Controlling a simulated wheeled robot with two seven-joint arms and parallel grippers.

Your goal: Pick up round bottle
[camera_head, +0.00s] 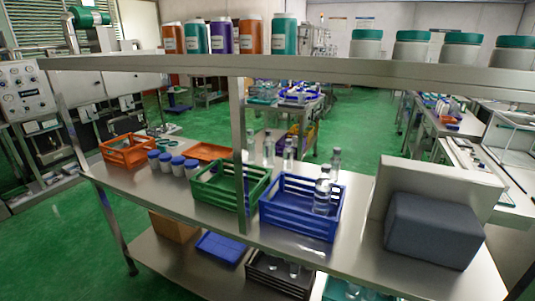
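A clear bottle (322,198) with a pale cap stands upright in the blue crate (297,224) on the bench. Another clear bottle (335,166) stands behind the crate's back right corner. More clear bottles, one at the middle (288,156) and one further left (268,151), stand behind the crates, partly hidden by them. I cannot tell from their shapes which of them is meant by the round bottle. Neither of my grippers shows in the head view.
A green crate (216,198), white jars with blue lids (178,166) and an orange crate (128,156) stand to the left. A dark grey box (430,232) stands at the right. A metal shelf (330,70) and its upright post (238,140) cross in front. Bench beside the grey box is clear.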

